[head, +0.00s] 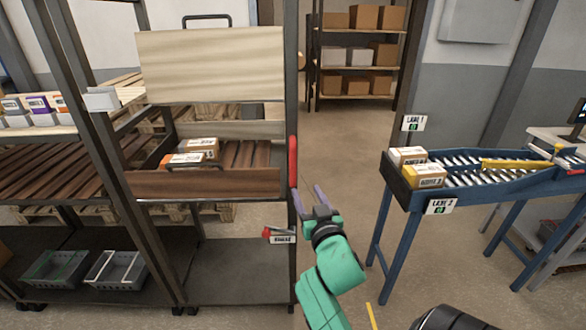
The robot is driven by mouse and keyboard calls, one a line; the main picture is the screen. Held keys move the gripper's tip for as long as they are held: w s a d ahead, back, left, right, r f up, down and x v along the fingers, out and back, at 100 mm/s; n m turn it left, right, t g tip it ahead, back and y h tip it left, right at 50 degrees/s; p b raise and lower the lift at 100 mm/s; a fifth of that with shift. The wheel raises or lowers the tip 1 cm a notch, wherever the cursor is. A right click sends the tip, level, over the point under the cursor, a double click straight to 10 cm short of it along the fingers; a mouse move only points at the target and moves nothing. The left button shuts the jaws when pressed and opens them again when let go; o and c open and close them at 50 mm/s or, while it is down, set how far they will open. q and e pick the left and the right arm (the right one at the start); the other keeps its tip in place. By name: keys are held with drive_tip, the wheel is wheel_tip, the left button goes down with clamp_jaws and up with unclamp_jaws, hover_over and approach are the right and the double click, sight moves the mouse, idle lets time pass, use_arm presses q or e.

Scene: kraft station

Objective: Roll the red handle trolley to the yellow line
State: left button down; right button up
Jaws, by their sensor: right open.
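A red upright handle (293,162) shows at the right front post of a dark-framed rack; I cannot tell for sure whether this rack is the trolley. My right gripper (307,191), on a green arm with purple fingers, is open and empty. Its fingertips are just below and right of the handle's lower end; contact is unclear. A short yellow strip (370,316), perhaps part of the yellow line, shows on the floor at the bottom edge. My left gripper is not in view.
A small red lever (267,232) and label (283,239) sit low on the rack's post. A blue roller conveyor (385,205) with boxes stands at the right. Grey bins (116,276) lie at lower left. Open floor (345,140) runs between rack and conveyor toward back shelves (352,97).

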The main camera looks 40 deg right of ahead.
sight(294, 166)
drive_tip(key=p+x, duration=0.1)
drive_tip(key=x, duration=0.6)
drive_tip(key=p+x, duration=0.1)
drive_tip(key=x, duration=0.6)
drive_tip(key=shift+w+r, duration=0.2)
drive_tip(key=shift+w, duration=0.2)
drive_tip(key=shift+s, duration=0.1)
clamp_jaws()
drive_tip(key=shift+f, duration=0.1)
